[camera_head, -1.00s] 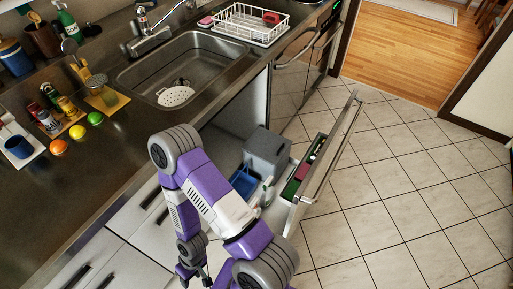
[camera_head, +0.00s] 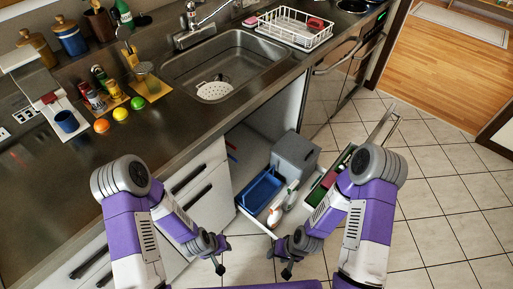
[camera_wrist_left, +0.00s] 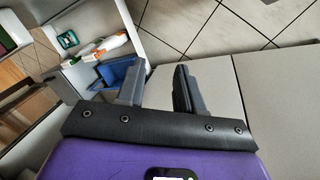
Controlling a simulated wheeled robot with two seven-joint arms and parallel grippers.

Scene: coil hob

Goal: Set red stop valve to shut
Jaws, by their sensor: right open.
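A small red piece (camera_head: 232,157), perhaps the red stop valve, shows inside the open cabinet under the sink in the head view. It is too small to tell how its handle is set. My left gripper (camera_head: 221,255) is in front of the cabinet, below and apart from the red piece. In the left wrist view its two fingers (camera_wrist_left: 158,88) stand apart with nothing between them. My right gripper (camera_head: 282,258) is open and empty, at the front of the pulled-out unit and to the right of the left gripper.
The pulled-out unit holds a blue bin (camera_head: 262,187), a grey bin (camera_head: 296,155) and white bottles (camera_head: 277,207). Its front panel (camera_head: 382,127) stands out over the tiles. The counter holds a sink (camera_head: 226,62) and a dish rack (camera_head: 295,28). Tiled floor (camera_head: 450,190) at right is clear.

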